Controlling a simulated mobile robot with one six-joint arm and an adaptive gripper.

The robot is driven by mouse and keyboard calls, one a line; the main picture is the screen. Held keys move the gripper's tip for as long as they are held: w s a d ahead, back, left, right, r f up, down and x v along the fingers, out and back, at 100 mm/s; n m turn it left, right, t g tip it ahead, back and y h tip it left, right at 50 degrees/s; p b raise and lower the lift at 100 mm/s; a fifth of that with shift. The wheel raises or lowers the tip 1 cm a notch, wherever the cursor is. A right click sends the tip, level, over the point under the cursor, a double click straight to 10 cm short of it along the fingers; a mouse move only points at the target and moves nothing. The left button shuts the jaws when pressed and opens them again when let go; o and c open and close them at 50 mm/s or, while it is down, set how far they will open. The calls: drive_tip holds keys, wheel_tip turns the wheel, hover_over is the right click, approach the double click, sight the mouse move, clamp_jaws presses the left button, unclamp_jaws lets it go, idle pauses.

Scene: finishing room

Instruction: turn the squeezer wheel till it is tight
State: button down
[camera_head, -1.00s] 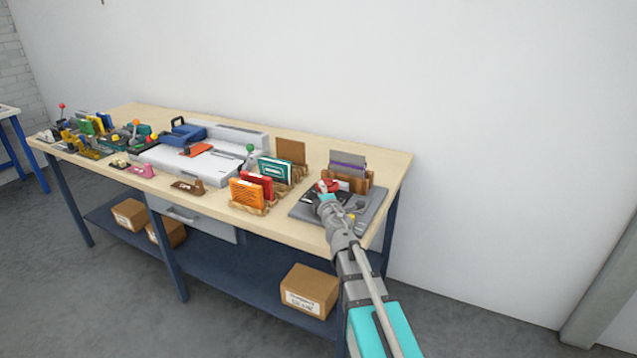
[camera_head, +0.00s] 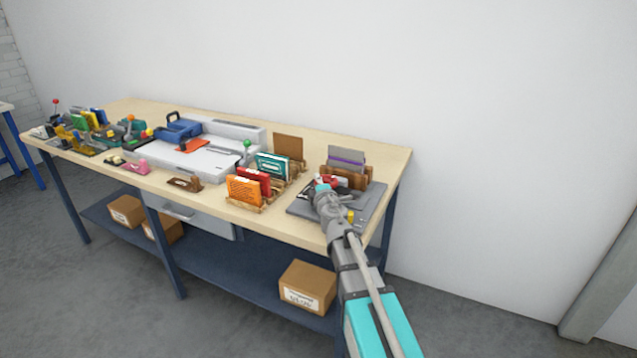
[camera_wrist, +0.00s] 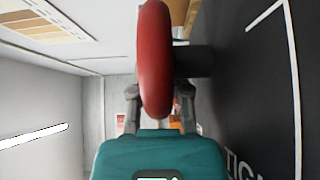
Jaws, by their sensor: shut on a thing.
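The red squeezer wheel (camera_wrist: 155,62) fills the top middle of the wrist view, seen edge-on, with a dark shaft running from it to a black panel (camera_wrist: 245,75). The panel bears white lines and partly cut-off lettering. My gripper (camera_wrist: 158,112) has a finger on each side of the wheel's rim and is shut on it. In the head view my gripper (camera_head: 322,184) is at the grey base plate (camera_head: 366,207) on the bench's right end. Only a little red of the wheel shows there; my arm hides most of it.
A wooden rack with grey and purple boards (camera_head: 347,162) stands just behind the plate. Racks of orange and red booklets (camera_head: 243,190) stand to its left. A white machine (camera_head: 190,162) and small tools fill the bench (camera_head: 385,155) further left.

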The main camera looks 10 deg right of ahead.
drive_tip(key=shift+w+m+h, duration=0.15)
drive_tip(key=shift+m+h, duration=0.45)
drive_tip(key=shift+h, duration=0.4)
drive_tip(key=shift+w+m+h, duration=0.1)
drive_tip(key=shift+m+h, duration=0.4)
drive_tip(key=shift+h, duration=0.3)
drive_tip(key=m+g+h, duration=0.1)
drive_tip(key=h, duration=0.1)
drive_tip(key=m+g+h, duration=0.1)
drive_tip(key=m+h, duration=0.1)
drive_tip(key=w+m+h, duration=0.1)
drive_tip(key=h, duration=0.2)
drive_tip(key=shift+d+m+g, duration=0.35)
drive_tip(key=shift+m+g, duration=0.05)
drive_tip(key=m+g+h, duration=0.2)
drive_tip(key=h, duration=0.1)
drive_tip(key=shift+w+d+m, duration=0.15)
drive_tip(key=shift+d+m, duration=0.1)
drive_tip(key=shift+m, duration=0.05)
drive_tip(key=shift+d+m+g+h, duration=0.15)
drive_tip(key=shift+m+g+h, duration=0.4)
drive_tip(key=shift+g, duration=0.25)
drive_tip(key=shift+g+h, duration=0.25)
drive_tip(key=shift+g, duration=0.05)
drive_tip(key=c, duration=0.9)
unclamp_jaws()
drive_tip(key=shift+o, duration=0.2)
